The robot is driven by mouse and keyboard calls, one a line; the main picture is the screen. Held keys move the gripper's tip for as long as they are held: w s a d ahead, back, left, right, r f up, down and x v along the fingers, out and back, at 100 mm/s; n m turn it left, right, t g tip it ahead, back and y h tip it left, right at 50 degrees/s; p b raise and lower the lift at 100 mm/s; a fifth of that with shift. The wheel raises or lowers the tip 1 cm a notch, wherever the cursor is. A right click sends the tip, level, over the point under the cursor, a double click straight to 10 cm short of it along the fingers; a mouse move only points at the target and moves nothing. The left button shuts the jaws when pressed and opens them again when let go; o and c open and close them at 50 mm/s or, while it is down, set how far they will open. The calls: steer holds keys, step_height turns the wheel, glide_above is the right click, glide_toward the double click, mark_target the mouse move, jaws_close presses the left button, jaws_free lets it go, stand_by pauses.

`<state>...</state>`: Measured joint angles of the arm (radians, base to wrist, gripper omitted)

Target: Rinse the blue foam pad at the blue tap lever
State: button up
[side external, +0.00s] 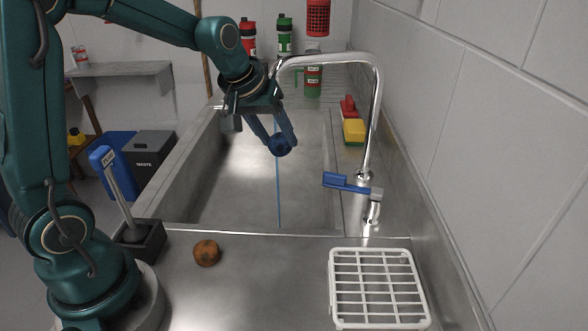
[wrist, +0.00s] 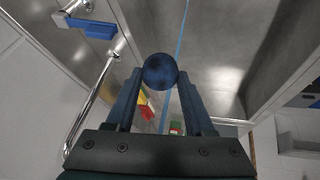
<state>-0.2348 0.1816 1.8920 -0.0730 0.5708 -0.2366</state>
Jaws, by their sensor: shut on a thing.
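My gripper (side external: 277,143) is shut on the round blue foam pad (side external: 281,146) and holds it over the sink basin, below the tap spout. In the wrist view the pad (wrist: 160,70) sits between the fingertips and has dark patches. A thin blue stream (side external: 278,190) runs down to the basin floor at the pad; in the wrist view the stream (wrist: 181,35) passes close beside or behind it. I cannot tell whether it touches the pad. The blue tap lever (side external: 347,184) is at the base of the chrome tap (side external: 375,110), and also shows in the wrist view (wrist: 91,27).
A brown round pad (side external: 207,253) lies on the front counter. A white rack (side external: 377,287) stands at front right. A blue-handled tool (side external: 115,185) stands in a black holder at left. Red and yellow items (side external: 353,130) sit right of the basin. Bottles (side external: 284,38) stand behind.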

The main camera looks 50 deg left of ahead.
steer(key=s+d, duration=0.1)
steer(key=s, duration=0.7)
steer(key=shift+d, duration=0.15)
stand_by(0.6)
steer(key=shift+r, duration=0.1)
stand_by(1.0)
steer(key=s+r, duration=0.3)
steer(key=s, duration=0.2)
steer(key=shift+d+r, duration=0.4)
steer(key=shift+w, duration=0.1)
